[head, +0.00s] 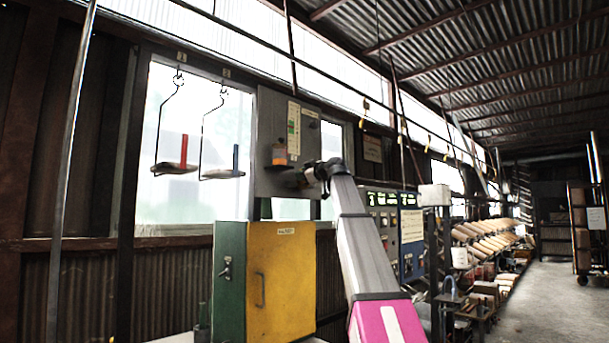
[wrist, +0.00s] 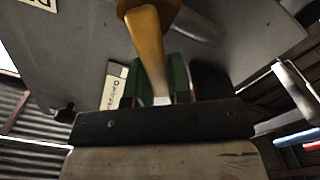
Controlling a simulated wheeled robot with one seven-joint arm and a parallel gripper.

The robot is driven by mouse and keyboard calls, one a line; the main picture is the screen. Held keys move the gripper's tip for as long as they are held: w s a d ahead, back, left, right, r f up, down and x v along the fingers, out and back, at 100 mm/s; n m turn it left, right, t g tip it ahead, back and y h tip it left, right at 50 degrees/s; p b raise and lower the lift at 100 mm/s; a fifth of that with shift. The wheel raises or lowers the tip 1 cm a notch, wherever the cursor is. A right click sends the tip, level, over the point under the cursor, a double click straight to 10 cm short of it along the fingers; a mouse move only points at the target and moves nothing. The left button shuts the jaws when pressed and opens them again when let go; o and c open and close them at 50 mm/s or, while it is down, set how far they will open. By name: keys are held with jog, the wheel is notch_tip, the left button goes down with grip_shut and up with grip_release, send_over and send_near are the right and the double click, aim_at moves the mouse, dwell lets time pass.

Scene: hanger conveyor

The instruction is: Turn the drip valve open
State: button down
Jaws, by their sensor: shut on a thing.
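The drip valve's brass lever (wrist: 147,45) shows in the wrist view, running down from a rounded hub at the top edge to between my fingers. My gripper (wrist: 157,88) has green fingers, one on each side of the lever, and is shut on it. In the head view my gripper (head: 308,180) reaches the lower part of the grey panel (head: 268,112). An orange-and-clear reservoir (head: 280,154) is on that panel, up and left of my gripper. The lever is too small or hidden to make out in the head view.
A small lettered label (wrist: 112,88) sits left of the fingers. Two hangers with trays (head: 174,167) (head: 222,173) hang left of the panel. A green-and-yellow cabinet (head: 283,285) stands below, and a control box (head: 394,236) stands right of my arm. Open floor (head: 545,310) lies far right.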

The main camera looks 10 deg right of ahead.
jog(key=shift+s+a+f+n, duration=0.25)
jog(key=shift+f+n, duration=0.45)
jog(key=shift+n, duration=1.1)
jog(key=shift+s+a+f+n, duration=0.25)
jog(key=shift+f+n, duration=0.4)
jog(key=shift+n, duration=1.15)
jog(key=shift+s+a+f+n, duration=0.1)
jog(key=shift+a+f+n, duration=0.45)
jog(key=shift+n, duration=1.25)
jog(key=shift+d+f, duration=0.2)
jog(key=c, duration=1)
grip_release()
jog(key=shift+c, duration=0.2)
send_near(293, 184)
jog(key=v, duration=0.4)
